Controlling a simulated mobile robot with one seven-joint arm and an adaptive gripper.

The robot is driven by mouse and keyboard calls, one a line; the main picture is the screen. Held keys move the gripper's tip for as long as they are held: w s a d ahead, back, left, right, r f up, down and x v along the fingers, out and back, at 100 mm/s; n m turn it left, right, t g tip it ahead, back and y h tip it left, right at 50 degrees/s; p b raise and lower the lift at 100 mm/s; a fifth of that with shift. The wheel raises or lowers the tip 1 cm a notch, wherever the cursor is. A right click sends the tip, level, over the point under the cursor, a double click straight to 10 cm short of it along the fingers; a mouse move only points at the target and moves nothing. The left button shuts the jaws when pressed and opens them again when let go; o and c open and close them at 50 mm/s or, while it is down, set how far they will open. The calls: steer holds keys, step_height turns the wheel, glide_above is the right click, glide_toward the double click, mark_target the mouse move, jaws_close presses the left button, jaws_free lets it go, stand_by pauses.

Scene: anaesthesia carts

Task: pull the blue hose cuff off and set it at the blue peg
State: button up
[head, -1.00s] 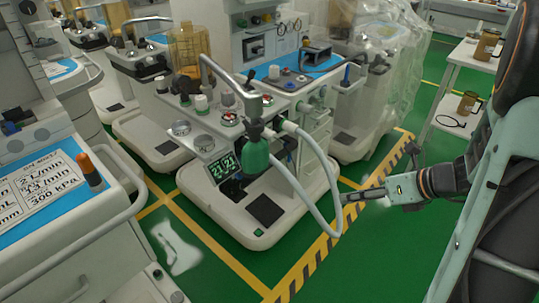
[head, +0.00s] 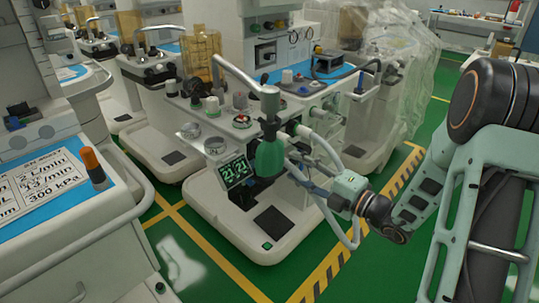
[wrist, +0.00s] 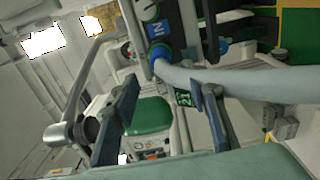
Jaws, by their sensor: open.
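In the wrist view a grey hose (wrist: 250,88) ends at a blue cuff (wrist: 160,60) on a port just below a blue label marked IN. In the head view the gripper (head: 292,166) is at the cart's front right, by the looped pale hose (head: 326,147). The cuff is not clear there.
A green bag or bottle (head: 269,155) hangs from the bent metal arm just left of my gripper. The cart's base (head: 235,225) and lit display (head: 236,173) are below it. Another cart (head: 75,235) stands at left. Green floor is free at front.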

steer(key=shift+w+a, duration=0.1)
steer(key=shift+b+x, duration=0.3)
steer(key=shift+x, duration=4.1)
steer(key=shift+p, duration=0.85)
steer(key=shift+c, duration=0.5)
jaws_close()
steer(key=p+v, duration=0.2)
steer(key=v, duration=0.4)
